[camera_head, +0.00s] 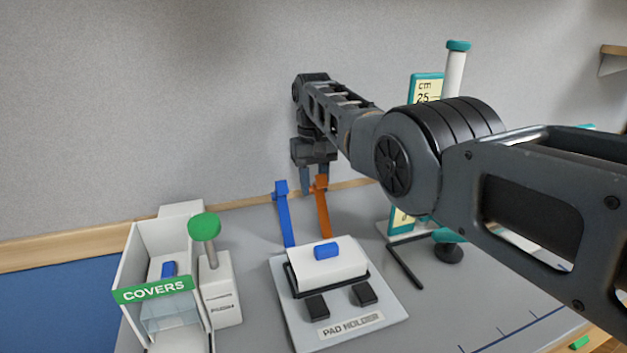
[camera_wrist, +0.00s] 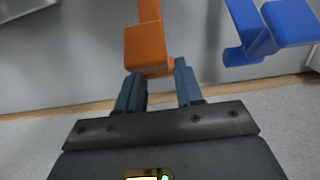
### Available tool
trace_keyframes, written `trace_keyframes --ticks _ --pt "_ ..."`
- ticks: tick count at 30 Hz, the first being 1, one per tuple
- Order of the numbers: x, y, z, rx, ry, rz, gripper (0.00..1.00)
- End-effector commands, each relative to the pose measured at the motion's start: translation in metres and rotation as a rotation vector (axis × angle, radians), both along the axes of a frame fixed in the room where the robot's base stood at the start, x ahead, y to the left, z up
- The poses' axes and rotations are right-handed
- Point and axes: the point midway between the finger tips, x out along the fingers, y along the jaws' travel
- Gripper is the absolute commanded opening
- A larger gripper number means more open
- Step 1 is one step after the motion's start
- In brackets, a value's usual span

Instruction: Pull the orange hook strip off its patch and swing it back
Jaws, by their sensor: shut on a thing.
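The orange hook strip (camera_head: 322,212) stands upright behind the pad holder (camera_head: 375,316), leaning slightly, its tab at the top. My gripper (camera_head: 317,183) is shut on that tab; in the wrist view the orange tab (camera_wrist: 147,48) sits between the two fingers (camera_wrist: 157,75). Two dark patches, the left one (camera_head: 316,306) and the right one (camera_head: 364,294), lie bare at the front of the holder. A blue strip (camera_head: 284,218) stands upright to the left of the orange one; its tab also shows in the wrist view (camera_wrist: 290,22).
A white pad (camera_head: 345,275) with a blue block (camera_head: 326,251) on it lies in the holder. At left are a covers box (camera_head: 155,291) and a green-topped pump (camera_head: 205,228). A teal height gauge (camera_head: 426,87) stands at right, partly behind my arm. The wall is close behind.

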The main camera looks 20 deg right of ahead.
Motion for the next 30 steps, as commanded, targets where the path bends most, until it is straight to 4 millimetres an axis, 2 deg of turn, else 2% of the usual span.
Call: trace_keyframes --ticks 1,6,20,21,28,30 --pt "0.004 -0.001 -0.006 -0.001 -0.019 -0.001 0.0" --pt "0.004 -0.001 -0.011 -0.001 -0.018 -0.001 0.0" --pt "0.002 -0.001 -0.017 -0.001 -0.012 -0.001 0.0" --pt "0.002 -0.001 -0.017 -0.001 -0.012 -0.001 0.37" --pt "0.002 0.0 -0.014 -0.001 -0.013 0.0 0.59" --pt "0.002 0.0 -0.013 0.0 -0.013 0.0 0.62"
